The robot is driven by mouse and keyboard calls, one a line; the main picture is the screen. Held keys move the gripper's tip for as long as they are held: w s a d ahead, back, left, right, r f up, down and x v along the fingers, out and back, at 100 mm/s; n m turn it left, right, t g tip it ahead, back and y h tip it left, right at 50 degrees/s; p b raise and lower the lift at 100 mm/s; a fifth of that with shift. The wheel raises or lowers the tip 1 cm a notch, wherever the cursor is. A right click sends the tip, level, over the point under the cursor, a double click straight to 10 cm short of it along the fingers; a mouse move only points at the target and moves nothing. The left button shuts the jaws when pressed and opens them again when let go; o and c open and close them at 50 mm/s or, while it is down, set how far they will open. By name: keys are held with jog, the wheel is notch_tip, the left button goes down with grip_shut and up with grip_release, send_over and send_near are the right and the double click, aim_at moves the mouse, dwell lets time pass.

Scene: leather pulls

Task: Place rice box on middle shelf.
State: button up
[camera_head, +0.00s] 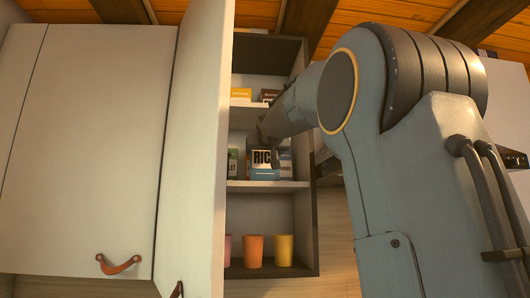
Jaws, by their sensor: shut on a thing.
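The rice box (263,160) is a small box with a white upper part reading "RIC" and a blue lower part. It is in the middle bay of the open cabinet, just above or on the middle shelf (265,186); I cannot tell whether its base touches. My gripper (262,137) reaches in from the right and is shut on the top of the rice box. The fingertips are small and partly dark here. A green-and-white box (233,163) stands left of the rice box. Another pale box (286,163) shows at its right, partly hidden.
The open cabinet door (195,150) stands along the left of the bay. The upper shelf (249,104) holds a yellow box (241,94) and a dark box (269,96). Below are an orange cup (253,251), a yellow cup (284,249) and a partly hidden pink cup (228,250).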

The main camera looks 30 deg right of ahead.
jog(key=shift+f, duration=0.15)
jog(key=o, duration=1.4)
jog(key=shift+c, duration=0.2)
jog(key=b+v, duration=0.3)
jog(key=v, duration=0.9)
jog(key=shift+b, duration=0.35)
